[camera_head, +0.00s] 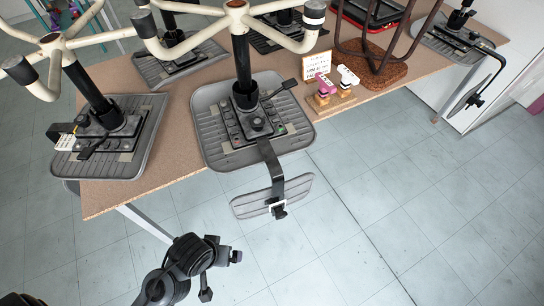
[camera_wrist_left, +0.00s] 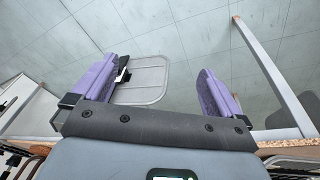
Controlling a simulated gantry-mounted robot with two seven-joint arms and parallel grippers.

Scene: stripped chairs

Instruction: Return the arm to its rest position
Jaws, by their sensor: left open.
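My left gripper (camera_wrist_left: 163,72) shows in the left wrist view, with two purple fingers spread wide apart. Nothing is held between them. Beyond the left finger is a grey ribbed panel (camera_wrist_left: 146,80) with a small black clamp close behind the fingertip. I cannot tell how far the panel is from the finger. My right gripper is in neither view.
A chipboard table (camera_head: 150,190) bears upturned stripped chair bases on grey seats (camera_head: 207,105). A grey panel (camera_head: 285,192) on a black bracket juts past its front edge. Stamps (camera_head: 324,90) stand beside a small card. The tiled floor (camera_head: 400,220) in front is open.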

